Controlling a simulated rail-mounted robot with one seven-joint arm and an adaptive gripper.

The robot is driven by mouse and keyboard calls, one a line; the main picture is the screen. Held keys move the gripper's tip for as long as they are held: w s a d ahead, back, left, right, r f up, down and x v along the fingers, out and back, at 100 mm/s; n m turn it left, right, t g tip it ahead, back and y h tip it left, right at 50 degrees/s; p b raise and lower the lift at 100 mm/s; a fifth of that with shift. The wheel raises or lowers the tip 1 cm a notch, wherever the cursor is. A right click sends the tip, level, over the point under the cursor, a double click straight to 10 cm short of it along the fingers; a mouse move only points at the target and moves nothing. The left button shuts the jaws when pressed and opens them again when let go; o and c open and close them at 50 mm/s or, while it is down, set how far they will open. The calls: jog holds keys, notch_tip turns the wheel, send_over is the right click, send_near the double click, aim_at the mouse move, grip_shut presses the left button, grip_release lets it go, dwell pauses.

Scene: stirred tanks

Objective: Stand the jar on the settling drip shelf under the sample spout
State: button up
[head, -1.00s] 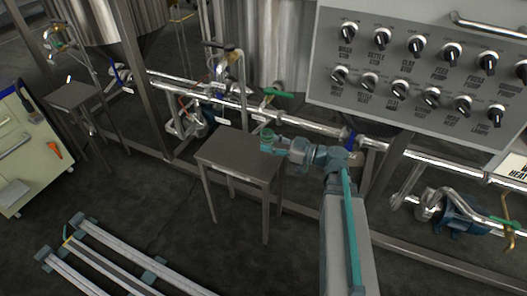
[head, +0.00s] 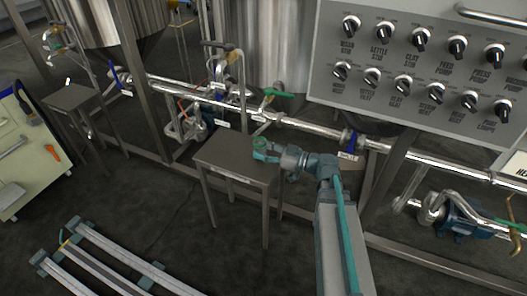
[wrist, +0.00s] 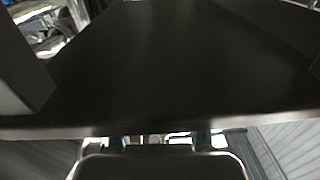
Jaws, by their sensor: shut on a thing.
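My gripper (head: 262,151) is over the right part of the nearer dark drip shelf (head: 222,150) in the head view, reaching in from the right. A small greenish, round-topped thing (head: 259,143), seemingly the jar, is between its fingers. I cannot tell whether the jar's base touches the shelf. A thin upright sample spout pipe (head: 241,72) with a side handle stands behind this shelf, up and left of my gripper. In the wrist view the dark shelf top (wrist: 170,70) fills most of the picture, and the jar cannot be made out.
A second, similar shelf (head: 72,97) stands at the far left. Steel pipes with a green-handled valve (head: 278,95) run behind the nearer shelf. A knob panel (head: 425,65) hangs at upper right. Metal rails (head: 110,262) lie on the floor at lower left. The shelf's left part is clear.

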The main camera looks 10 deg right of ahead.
jog(key=shift+f, duration=0.2)
jog(key=o, duration=1.2)
jog(key=shift+r, duration=0.1)
jog(key=shift+o, duration=0.2)
jog(key=shift+r, duration=0.15)
jog(key=shift+d+r+p, duration=0.1)
jog(key=shift+d+p, duration=0.05)
jog(key=shift+p, duration=0.25)
jog(key=p+v, duration=0.2)
jog(key=v, duration=0.9)
jog(key=shift+s+d, duration=0.3)
